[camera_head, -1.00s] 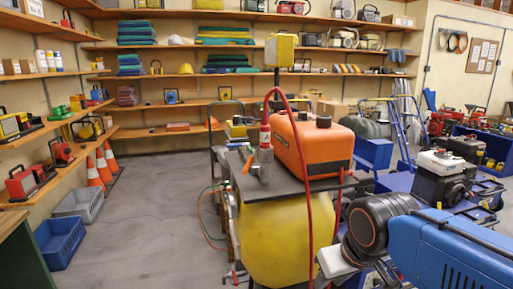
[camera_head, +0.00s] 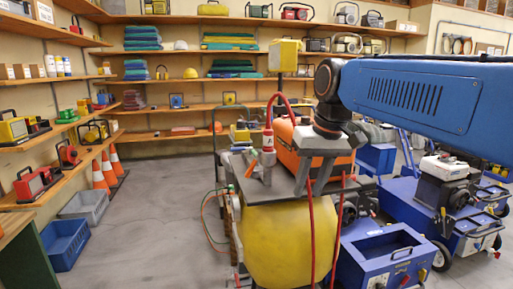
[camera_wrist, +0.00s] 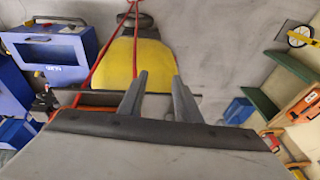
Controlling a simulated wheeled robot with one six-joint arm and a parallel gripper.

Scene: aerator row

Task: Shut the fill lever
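A short orange lever (camera_head: 250,168) sits at the left of a grey valve (camera_head: 266,163) on the dark top plate of the yellow tank (camera_head: 275,235). It leans up and to the right. I take it to be the fill lever. In the wrist view the open fingers (camera_wrist: 158,88) point towards the yellow tank (camera_wrist: 138,60); I cannot make out the lever there.
Red hoses (camera_head: 310,225) hang down the front of the tank. A blue wheeled machine (camera_head: 382,258) stands at the right of it. Shelves line the back and left walls. A blue bin (camera_head: 64,243) and traffic cones (camera_head: 100,178) stand at the left.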

